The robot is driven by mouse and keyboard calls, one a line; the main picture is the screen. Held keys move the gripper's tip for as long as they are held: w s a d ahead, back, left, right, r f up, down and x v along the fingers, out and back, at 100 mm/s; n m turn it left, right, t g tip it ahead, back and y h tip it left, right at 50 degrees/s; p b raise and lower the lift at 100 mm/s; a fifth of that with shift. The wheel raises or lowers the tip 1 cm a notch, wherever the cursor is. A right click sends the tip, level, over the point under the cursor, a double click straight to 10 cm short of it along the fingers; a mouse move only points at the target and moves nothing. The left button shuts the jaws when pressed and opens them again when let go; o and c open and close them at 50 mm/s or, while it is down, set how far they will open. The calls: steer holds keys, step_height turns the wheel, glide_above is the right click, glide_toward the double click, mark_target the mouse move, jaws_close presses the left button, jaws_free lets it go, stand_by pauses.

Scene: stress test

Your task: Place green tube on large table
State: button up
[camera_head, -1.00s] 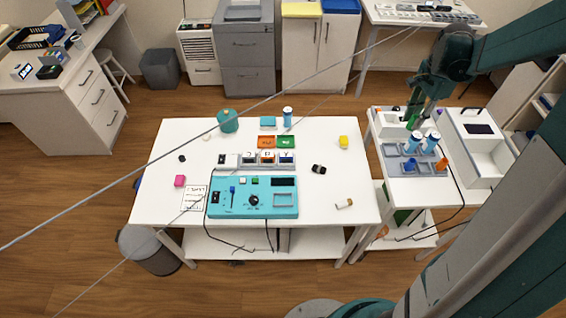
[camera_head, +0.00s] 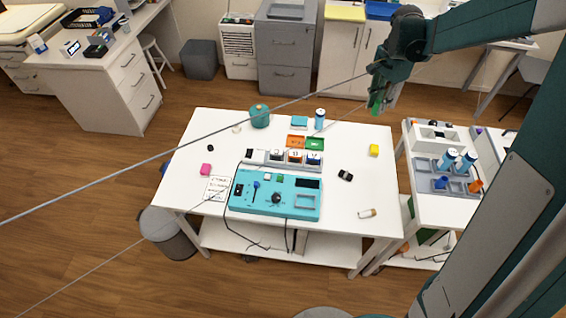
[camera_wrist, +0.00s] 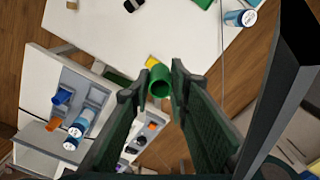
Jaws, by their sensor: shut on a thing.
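My gripper (camera_head: 379,103) is shut on the green tube (camera_head: 377,97) and holds it in the air near the far right corner of the large white table (camera_head: 340,211). In the wrist view the green tube (camera_wrist: 160,82) is pinched between the two dark green fingertips (camera_wrist: 158,95), its round open end facing the camera. The large table (camera_wrist: 190,40) fills the upper part of that view. Whether the tube overhangs the table's edge is hard to tell.
Bare tabletop lies around the yellow block. A small side table (camera_head: 425,210) with a grey rack stands right.

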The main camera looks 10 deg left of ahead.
steer(key=s+a+n+b, duration=0.15)
steer(key=a+n, duration=0.45)
steer(key=a, duration=3.3)
steer(key=s+a+n+b, duration=0.1)
steer(key=s+a+n, duration=0.1)
steer(key=s+a, duration=0.75)
steer(key=s+a+n, duration=0.2)
steer(key=s+a, duration=0.3)
steer(key=a, duration=0.9)
steer(key=s+a+n+b, duration=0.1)
steer(key=s+a+n, duration=0.1)
steer(key=s+a, duration=0.75)
step_height(320, 180, down, 14)
steer(key=w+a, duration=0.2)
steer(key=shift+w+a+r, duration=0.2)
steer(key=shift+w+a, duration=0.05)
steer(key=shift+w, duration=0.05)
steer(key=shift+f, duration=0.1)
steer(key=shift+f, duration=3)
steer(key=shift+b, duration=0.3)
